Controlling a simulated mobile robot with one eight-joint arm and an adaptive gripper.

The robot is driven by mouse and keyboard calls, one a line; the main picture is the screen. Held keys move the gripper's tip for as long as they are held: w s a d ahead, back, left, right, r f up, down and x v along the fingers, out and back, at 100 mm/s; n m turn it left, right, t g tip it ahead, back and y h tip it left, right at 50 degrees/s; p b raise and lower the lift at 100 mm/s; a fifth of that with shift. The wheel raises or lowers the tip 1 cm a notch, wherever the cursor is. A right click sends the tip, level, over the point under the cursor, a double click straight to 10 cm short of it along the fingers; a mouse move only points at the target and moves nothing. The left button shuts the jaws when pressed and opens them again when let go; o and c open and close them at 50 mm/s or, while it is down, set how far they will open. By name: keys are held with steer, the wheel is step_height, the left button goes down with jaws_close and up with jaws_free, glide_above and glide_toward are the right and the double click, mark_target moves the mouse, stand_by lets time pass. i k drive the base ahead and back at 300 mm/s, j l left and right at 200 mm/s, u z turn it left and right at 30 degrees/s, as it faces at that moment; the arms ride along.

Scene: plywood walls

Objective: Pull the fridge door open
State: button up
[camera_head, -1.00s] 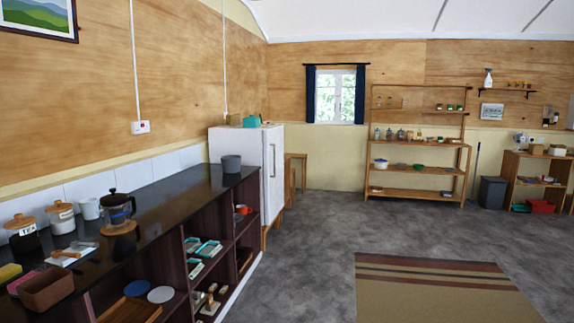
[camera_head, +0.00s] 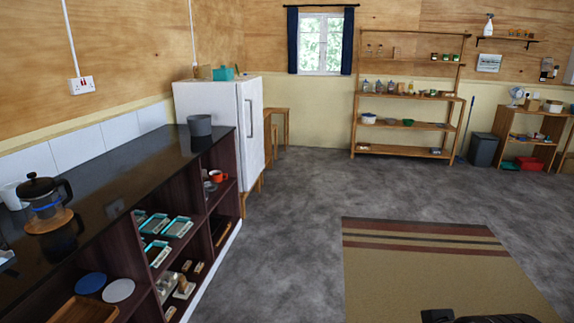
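The white fridge (camera_head: 209,106) stands at the far end of the dark counter, on wooden legs. Its door (camera_head: 250,133) faces right, into the room, and looks shut. A long vertical handle (camera_head: 267,139) shows on the door. A teal object and a few small things sit on top of the fridge. A black part at the bottom edge right of centre looks like part of my arm; my gripper's fingers cannot be made out. It is well away from the fridge.
The dark counter (camera_head: 115,190) runs along the left, with open shelves below. A grey pot (camera_head: 199,125) and a French press (camera_head: 45,199) stand on it. A wooden stool (camera_head: 277,112) is beyond the fridge. Grey floor (camera_head: 290,215) is clear before the door; a striped rug (camera_head: 430,265) lies right.

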mark_target(252, 152)
steer(key=i, duration=4.4)
